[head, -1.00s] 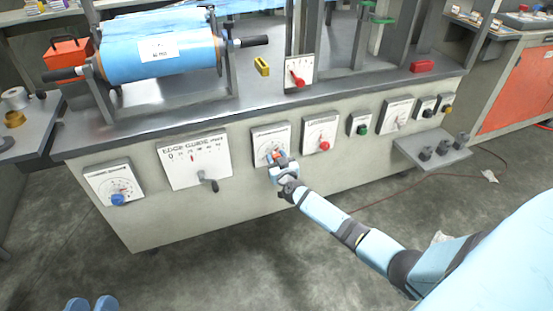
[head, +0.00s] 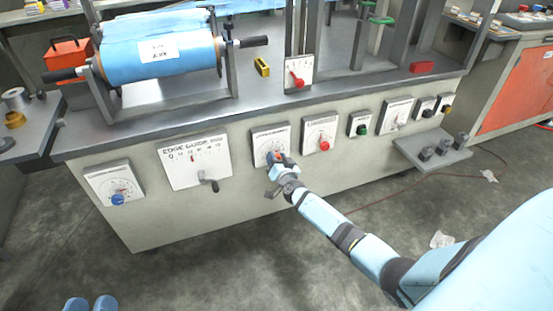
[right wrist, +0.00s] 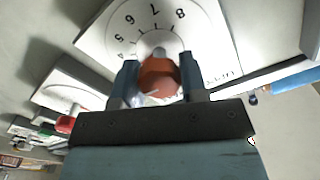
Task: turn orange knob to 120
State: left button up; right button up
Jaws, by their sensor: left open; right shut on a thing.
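The orange knob (head: 279,156) sits on a white dial plate (head: 268,134) on the front of the grey machine. My right gripper (head: 280,161) is at this knob, its fingers shut on it from both sides. In the right wrist view the orange knob (right wrist: 160,76) shows between the two fingers (right wrist: 160,78), with the numbered dial (right wrist: 146,24) behind it. The knob's pointer and exact setting cannot be read.
The edge guide plate (head: 195,163) with a dark handle is left of the orange knob. A red knob (head: 324,146) on its own plate is close on the right. A small shelf (head: 435,150) juts out further right. The floor in front is mostly clear.

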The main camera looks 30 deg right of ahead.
pick_arm(q)
jog(key=shift+f+g+b, duration=0.4)
jog(key=shift+f+b, duration=0.05)
jog(key=shift+f, duration=0.35)
pick_arm(e)
jog(key=m, duration=0.5)
jog(key=shift+f+m, duration=0.1)
jog(key=shift+m, duration=0.2)
jog(key=o, duration=0.9)
pick_arm(q)
jog(key=shift+d+r, duration=0.1)
pick_arm(e)
jog(key=shift+s, duration=0.15)
pick_arm(q)
notch_tip(320, 180, up, 7)
jog(key=t+p, duration=0.3)
jog(key=p, duration=0.1)
jog(key=shift+s+a+f+p, duration=0.15)
jog(key=shift+a+f+p, duration=0.05)
jog(key=shift+a+p, duration=0.15)
pick_arm(e)
jog(key=v, duration=1.3)
jog(key=shift+s, duration=0.3)
